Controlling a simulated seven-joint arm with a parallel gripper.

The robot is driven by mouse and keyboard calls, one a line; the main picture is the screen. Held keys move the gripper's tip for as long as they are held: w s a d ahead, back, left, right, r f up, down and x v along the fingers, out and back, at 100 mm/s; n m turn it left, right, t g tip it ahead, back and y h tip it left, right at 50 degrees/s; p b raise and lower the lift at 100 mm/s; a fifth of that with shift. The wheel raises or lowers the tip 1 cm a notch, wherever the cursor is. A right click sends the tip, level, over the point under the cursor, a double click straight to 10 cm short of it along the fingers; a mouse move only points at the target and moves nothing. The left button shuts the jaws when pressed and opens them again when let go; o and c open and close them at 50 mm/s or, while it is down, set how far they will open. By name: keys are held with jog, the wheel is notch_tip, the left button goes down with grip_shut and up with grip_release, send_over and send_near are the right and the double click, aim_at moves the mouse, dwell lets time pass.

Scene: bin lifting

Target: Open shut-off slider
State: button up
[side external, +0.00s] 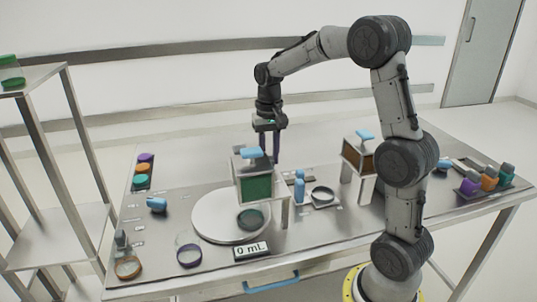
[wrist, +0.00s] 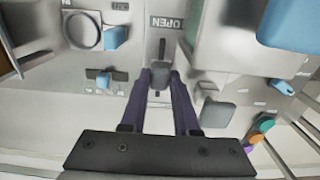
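The shut-off slider shows in the wrist view as a small light-grey knob (wrist: 159,78) at the end of a dark slot. An upside-down "OPEN" label (wrist: 167,22) lies beyond the slot's far end. My gripper (wrist: 160,74) has two purple fingers, one on each side of the knob, with narrow gaps still visible. It looks open, and I cannot tell whether either finger touches the knob. In the side view my gripper (side external: 271,160) points down behind the green-filled hopper (side external: 256,189), which hides the slider and partly hides the fingers.
A round white plate (side external: 207,222) and a "0 mL" display (side external: 252,251) are near the hopper. A second hopper with brown contents (side external: 358,160) stands to the right. In the wrist view, a grey block (wrist: 216,113) sits close right of the fingers and a blue knob (wrist: 103,79) is left.

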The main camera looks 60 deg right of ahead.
jog(key=o, duration=0.4)
jog(key=shift+o, duration=0.2)
jog(key=shift+r, duration=0.15)
notch_tip(320, 180, up, 14)
jog(key=shift+f, duration=0.2)
